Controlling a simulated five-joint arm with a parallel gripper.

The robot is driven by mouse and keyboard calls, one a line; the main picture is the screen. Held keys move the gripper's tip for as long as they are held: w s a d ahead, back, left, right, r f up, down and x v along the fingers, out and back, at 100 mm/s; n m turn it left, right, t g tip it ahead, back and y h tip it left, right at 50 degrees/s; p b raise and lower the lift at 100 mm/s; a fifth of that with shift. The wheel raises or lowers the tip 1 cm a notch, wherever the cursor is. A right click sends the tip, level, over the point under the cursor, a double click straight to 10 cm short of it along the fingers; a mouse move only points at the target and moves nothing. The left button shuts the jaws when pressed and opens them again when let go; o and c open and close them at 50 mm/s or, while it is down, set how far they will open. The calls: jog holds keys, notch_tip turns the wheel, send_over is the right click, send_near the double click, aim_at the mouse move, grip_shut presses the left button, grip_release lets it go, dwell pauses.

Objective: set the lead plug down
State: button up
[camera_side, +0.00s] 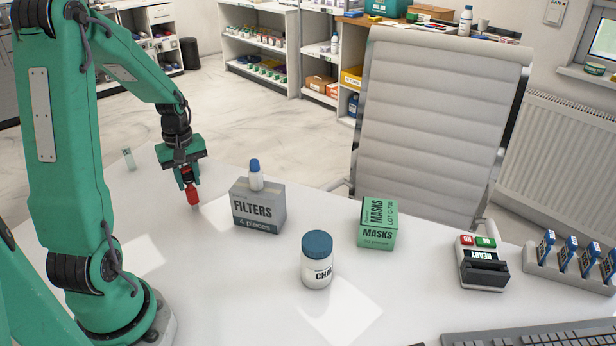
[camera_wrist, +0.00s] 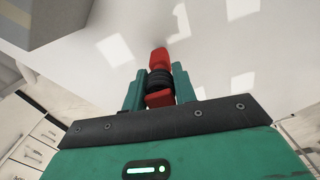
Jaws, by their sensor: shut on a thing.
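The lead plug (camera_side: 192,193) is red and hangs upright below my gripper (camera_side: 187,178), left of the FILTERS box. In the wrist view the red plug (camera_wrist: 159,62) with a black ribbed middle shows between the teal fingers of my gripper (camera_wrist: 159,88). The jaws are shut on it. Its lower tip is close to the white table (camera_side: 240,290); I cannot tell whether it touches.
A grey FILTERS box (camera_side: 258,208) with a small blue-capped bottle (camera_side: 256,176) on top stands just right of my gripper.

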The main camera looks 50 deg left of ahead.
jog(key=shift+f, duration=0.3)
jog(key=o, duration=1)
jog(key=shift+c, duration=0.2)
notch_tip(320, 180, up, 12)
jog(key=shift+r, duration=0.1)
dwell(0.5)
